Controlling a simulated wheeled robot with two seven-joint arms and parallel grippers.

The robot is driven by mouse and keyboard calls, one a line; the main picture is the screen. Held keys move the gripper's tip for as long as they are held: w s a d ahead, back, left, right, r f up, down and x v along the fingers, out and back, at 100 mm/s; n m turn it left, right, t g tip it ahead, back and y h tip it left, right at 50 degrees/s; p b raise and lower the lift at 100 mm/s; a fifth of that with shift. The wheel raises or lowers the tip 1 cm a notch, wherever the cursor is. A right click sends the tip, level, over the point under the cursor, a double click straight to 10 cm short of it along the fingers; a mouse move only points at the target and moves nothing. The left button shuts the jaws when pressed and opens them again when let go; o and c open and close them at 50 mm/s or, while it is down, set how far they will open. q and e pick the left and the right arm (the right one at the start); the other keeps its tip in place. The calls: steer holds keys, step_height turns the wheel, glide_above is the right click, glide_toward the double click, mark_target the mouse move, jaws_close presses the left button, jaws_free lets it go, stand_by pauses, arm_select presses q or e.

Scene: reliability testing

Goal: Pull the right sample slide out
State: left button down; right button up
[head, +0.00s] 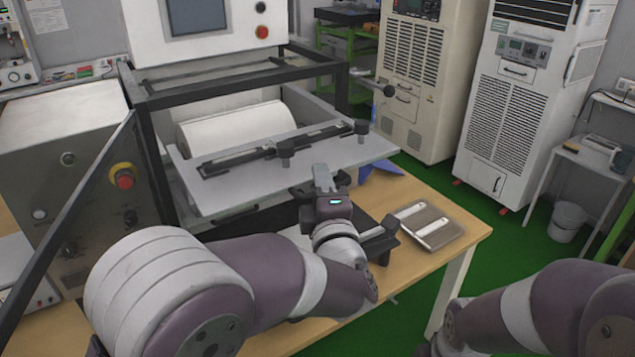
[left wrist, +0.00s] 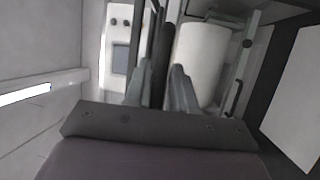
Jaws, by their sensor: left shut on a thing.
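The sample slide (head: 235,191) is a light grey plate at the front of the black-framed machine. A dark rail (head: 262,154) with upright dark knobs (head: 286,149) runs along it. A white roller (head: 237,128) lies behind it and also shows in the left wrist view (left wrist: 200,62). My left gripper (head: 322,178) is at the plate's front edge, right of the middle, shut on the slide. In the left wrist view my gripper's fingers (left wrist: 161,88) stand either side of a dark bar; the exact contact is hidden. My right gripper is out of view; only my right arm shows.
A wooden table (head: 455,203) carries the machine. A brown and white flat object (head: 432,226) lies on it to the right of my left gripper. A black frame bar (head: 70,215) slants at the left, near a red button (head: 123,178). Tall white cabinets (head: 518,100) stand behind.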

arm_select(q)
steer(key=shift+r, duration=0.55)
steer(key=c, duration=1.2)
jaws_free()
steer(key=shift+o, duration=0.2)
steer(key=shift+s+d+f, duration=0.1)
steer(key=shift+s, duration=0.05)
steer(key=shift+f, duration=0.25)
steer(key=b+v, duration=0.4)
steer(key=v, duration=0.8)
steer(key=shift+s, duration=0.3)
steer(key=shift+f, duration=0.15)
